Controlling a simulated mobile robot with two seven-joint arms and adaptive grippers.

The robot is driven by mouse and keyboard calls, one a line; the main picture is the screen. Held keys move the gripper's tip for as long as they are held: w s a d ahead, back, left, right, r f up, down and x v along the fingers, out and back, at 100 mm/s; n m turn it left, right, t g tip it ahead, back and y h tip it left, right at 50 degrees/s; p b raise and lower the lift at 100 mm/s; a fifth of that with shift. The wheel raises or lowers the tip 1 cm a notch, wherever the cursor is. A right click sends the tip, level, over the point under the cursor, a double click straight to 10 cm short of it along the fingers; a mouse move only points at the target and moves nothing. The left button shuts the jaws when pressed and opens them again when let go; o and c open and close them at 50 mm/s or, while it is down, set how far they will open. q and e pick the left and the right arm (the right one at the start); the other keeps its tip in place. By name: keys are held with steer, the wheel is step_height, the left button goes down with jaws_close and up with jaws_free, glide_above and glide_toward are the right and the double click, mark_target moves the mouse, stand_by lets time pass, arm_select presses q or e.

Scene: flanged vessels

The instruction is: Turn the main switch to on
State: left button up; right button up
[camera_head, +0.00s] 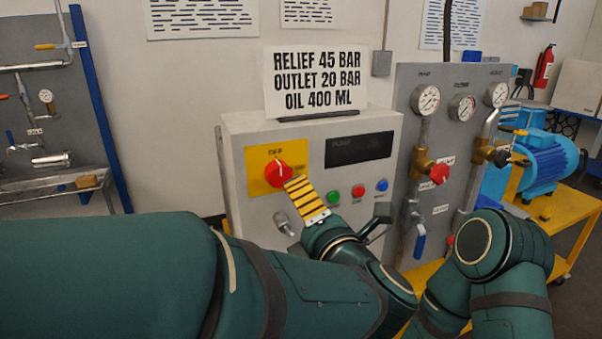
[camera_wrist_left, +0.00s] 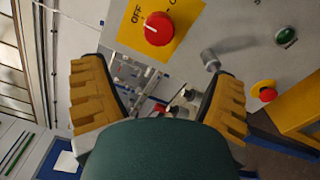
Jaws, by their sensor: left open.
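The main switch (camera_head: 278,174) is a round red knob on a yellow plate (camera_head: 258,158) on the grey control cabinet. Its white mark points up towards OFF; the ON label sits to its right, partly covered. It also shows in the left wrist view (camera_wrist_left: 159,28), above the gap between the fingers. My left gripper (camera_head: 300,192) is in front of the cabinet; one yellow-striped finger overlaps the knob's lower right edge. In the left wrist view the gripper (camera_wrist_left: 158,75) is open and empty, its fingers wide apart. Contact with the knob cannot be told. My right gripper is out of view.
Green (camera_head: 334,198), red (camera_head: 358,191) and blue (camera_head: 382,185) buttons sit right of the switch. A silver fitting (camera_head: 284,223) sticks out below it. A gauge panel (camera_head: 450,90) with valves stands right, beside a blue motor (camera_head: 549,162). A sign (camera_head: 315,82) stands on the cabinet.

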mark_target(281, 177)
arm_select(q)
steer(key=b+x, duration=0.1)
steer(key=x, duration=1.2)
steer(key=shift+w+a, duration=0.2)
steer(key=shift+w, duration=0.1)
steer(key=c, duration=1.2)
